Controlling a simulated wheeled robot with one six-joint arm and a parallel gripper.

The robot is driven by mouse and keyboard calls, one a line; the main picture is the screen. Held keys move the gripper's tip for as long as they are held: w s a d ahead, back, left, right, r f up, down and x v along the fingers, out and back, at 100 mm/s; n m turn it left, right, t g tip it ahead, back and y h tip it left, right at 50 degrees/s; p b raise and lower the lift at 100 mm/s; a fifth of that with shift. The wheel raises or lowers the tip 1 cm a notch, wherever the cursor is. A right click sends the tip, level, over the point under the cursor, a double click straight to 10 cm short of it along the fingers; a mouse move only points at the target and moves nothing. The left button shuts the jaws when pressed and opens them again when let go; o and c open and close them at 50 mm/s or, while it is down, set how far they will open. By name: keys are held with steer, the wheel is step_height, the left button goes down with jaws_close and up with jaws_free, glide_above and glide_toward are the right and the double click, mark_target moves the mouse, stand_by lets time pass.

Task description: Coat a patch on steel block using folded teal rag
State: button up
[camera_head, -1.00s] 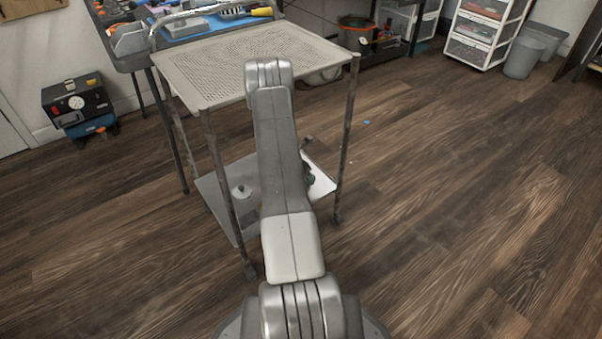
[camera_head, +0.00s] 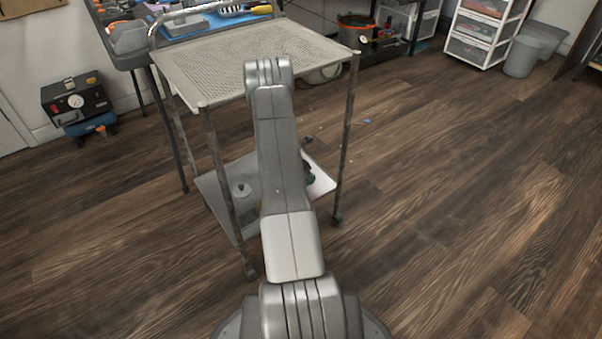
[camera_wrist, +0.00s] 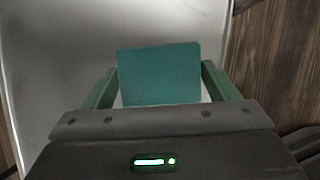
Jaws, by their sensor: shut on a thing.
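My gripper (camera_wrist: 160,82) is shut on a folded teal rag (camera_wrist: 159,73), a flat square shape between its two green fingers in the wrist view. Behind the rag is a smooth pale grey surface (camera_wrist: 75,55). In the head view, my arm reaches over the cart, and a small dark green bit (camera_head: 310,174) shows beside it above the lower shelf (camera_head: 221,205); I cannot tell whether it is a finger or the rag. I cannot make out a steel block; my arm hides part of the lower shelf.
The cart's perforated top shelf (camera_head: 210,73) is bare, above the lower shelf. A small light object (camera_head: 240,190) stands on the lower shelf. Thin cart legs (camera_head: 345,140) stand on both sides of my arm. The wooden floor (camera_head: 460,190) to the right is mostly clear.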

steer(key=shift+f, duration=0.4)
stand_by(1.1)
step_height(320, 180, up, 7)
steer(key=p, duration=0.5)
stand_by(0.3)
stand_by(0.5)
